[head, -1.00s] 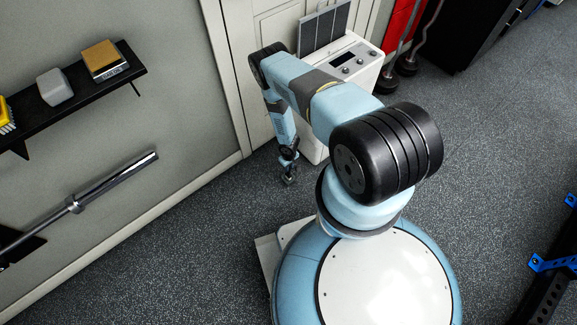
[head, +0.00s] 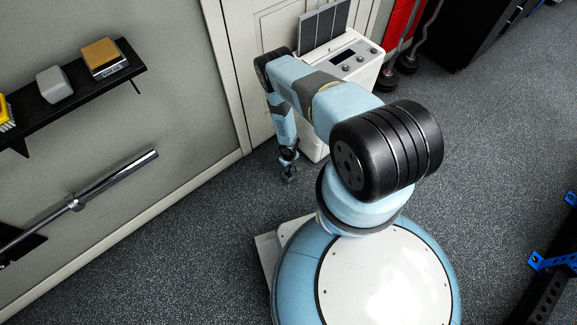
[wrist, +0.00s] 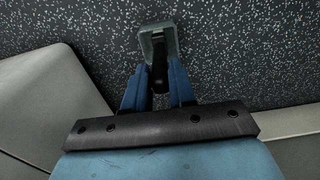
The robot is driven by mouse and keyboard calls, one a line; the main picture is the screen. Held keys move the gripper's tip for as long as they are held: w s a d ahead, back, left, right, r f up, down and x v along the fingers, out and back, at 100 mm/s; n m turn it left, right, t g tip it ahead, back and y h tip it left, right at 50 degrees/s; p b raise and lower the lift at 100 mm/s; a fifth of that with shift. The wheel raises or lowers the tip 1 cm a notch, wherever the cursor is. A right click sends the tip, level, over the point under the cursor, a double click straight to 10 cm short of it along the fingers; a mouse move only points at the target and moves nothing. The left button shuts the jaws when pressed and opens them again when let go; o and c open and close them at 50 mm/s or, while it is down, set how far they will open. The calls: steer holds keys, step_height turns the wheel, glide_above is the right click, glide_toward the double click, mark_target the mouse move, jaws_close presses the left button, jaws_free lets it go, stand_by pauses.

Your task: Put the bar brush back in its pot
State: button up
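My gripper (head: 289,172) hangs low over the floor, beside the white cabinet. In the wrist view its two blue fingers point away from the camera, with a narrow gap between them. A grey-green, bracket-like shape (wrist: 158,38) with a dark middle shows at their tips. A yellow thing with white bristle-like stripes (head: 5,115) is cut off at the left end of the wall shelf. It may be a brush, but I cannot tell. I can make out no pot in either view.
The black shelf (head: 75,95) also bears a grey block (head: 54,85) and a tan-topped block (head: 102,57). A steel bar (head: 115,180) sticks out below. A white cabinet (head: 352,58) stands by the door. A dark rack (head: 550,285) is at lower right. The speckled floor (head: 480,150) is clear between.

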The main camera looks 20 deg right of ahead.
steer(key=o, duration=0.5)
steer(key=shift+r, duration=0.15)
step_height(320, 180, up, 14)
steer(key=shift+f, duration=0.25)
stand_by(0.3)
